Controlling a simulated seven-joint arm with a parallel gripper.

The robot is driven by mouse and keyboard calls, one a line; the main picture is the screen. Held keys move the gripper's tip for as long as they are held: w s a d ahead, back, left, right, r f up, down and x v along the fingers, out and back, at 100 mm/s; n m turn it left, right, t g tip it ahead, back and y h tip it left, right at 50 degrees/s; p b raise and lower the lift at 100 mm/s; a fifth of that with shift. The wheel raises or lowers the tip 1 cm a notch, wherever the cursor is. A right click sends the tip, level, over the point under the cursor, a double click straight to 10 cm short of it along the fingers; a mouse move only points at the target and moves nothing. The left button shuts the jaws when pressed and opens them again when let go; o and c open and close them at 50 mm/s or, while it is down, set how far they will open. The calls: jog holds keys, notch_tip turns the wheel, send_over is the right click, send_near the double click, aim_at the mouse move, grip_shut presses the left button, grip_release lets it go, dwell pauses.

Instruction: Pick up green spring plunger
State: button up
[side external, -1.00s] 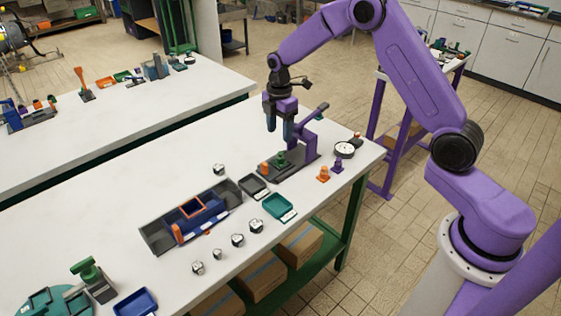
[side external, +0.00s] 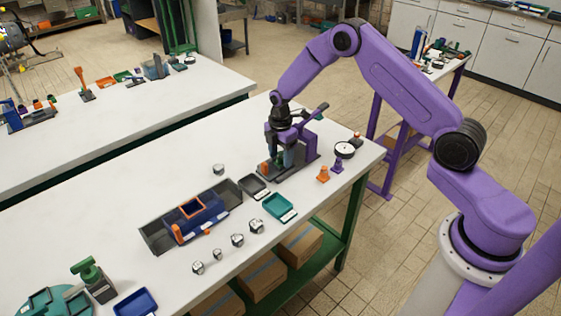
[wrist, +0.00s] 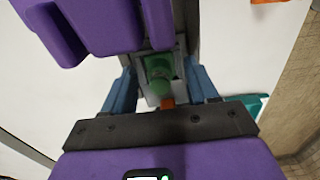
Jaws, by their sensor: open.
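The green spring plunger (wrist: 160,72) stands on the grey plate of the purple clamp fixture (side external: 308,140). In the wrist view it lies between the two blue fingers of my gripper (wrist: 161,88), with a visible gap on each side. In the side view my gripper (side external: 282,161) is low over the fixture's plate, and its fingers mostly hide the plunger. The gripper is open and points down. A small orange part (wrist: 167,103) is close beside the plunger.
The purple fixture body and lever stand close beside my gripper. A dark tray (side external: 254,187), a teal tray (side external: 280,206), a dial gauge (side external: 344,150) and orange (side external: 323,174) and purple (side external: 338,167) plungers are nearby.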

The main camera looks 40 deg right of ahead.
jog(key=shift+c, duration=0.3)
grip_shut()
jog(key=shift+r, duration=0.1)
